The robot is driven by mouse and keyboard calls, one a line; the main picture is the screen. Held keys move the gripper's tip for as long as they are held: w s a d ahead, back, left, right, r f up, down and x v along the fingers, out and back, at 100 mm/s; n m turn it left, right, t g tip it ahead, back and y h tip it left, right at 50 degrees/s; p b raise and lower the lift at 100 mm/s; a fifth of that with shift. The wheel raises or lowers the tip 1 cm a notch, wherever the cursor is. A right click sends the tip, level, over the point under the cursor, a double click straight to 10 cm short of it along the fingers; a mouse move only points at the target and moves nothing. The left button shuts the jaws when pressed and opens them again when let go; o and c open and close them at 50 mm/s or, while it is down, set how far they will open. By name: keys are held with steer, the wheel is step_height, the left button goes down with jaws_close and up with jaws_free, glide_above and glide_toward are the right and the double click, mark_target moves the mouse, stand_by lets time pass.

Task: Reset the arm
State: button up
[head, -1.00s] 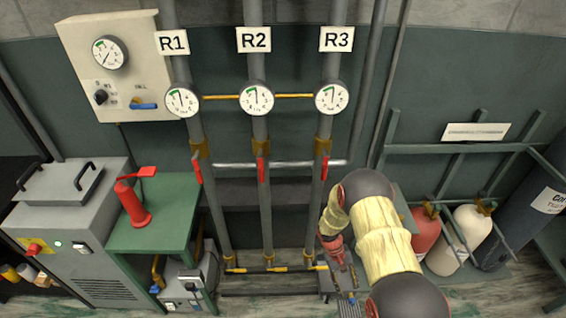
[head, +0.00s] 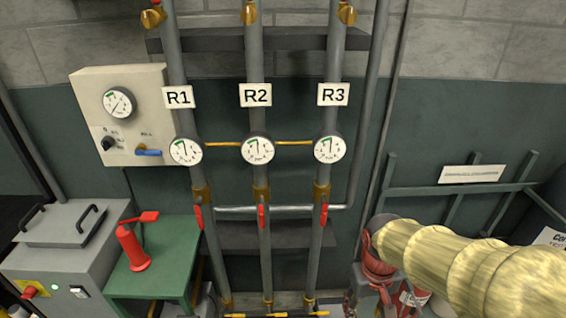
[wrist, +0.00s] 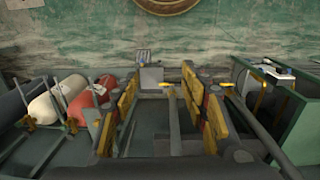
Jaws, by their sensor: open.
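My arm reaches in from the right edge in the head view, with its pale yellow sleeve in front of the rack area. My gripper hangs low, below the red wrist part, and only partly shows at the lower edge there. In the wrist view my gripper (wrist: 160,110) has its yellow-and-dark fingers spread wide apart, with nothing held between them. Pipework shows beyond the gap.
A green bench (head: 172,248) holds a red tool (head: 133,248). A grey machine (head: 60,245) stands left.

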steer(key=s+r+t+p, duration=0.1)
steer(key=s+r+t, duration=0.1)
steer(key=r, duration=0.6)
steer(key=s+r+t+p, duration=0.1)
steer(key=s+r+t, duration=0.2)
steer(key=r, duration=0.5)
steer(key=shift+s+r+m+t, duration=0.15)
steer(key=shift+s+m+t, duration=0.15)
steer(key=shift+s, duration=0.5)
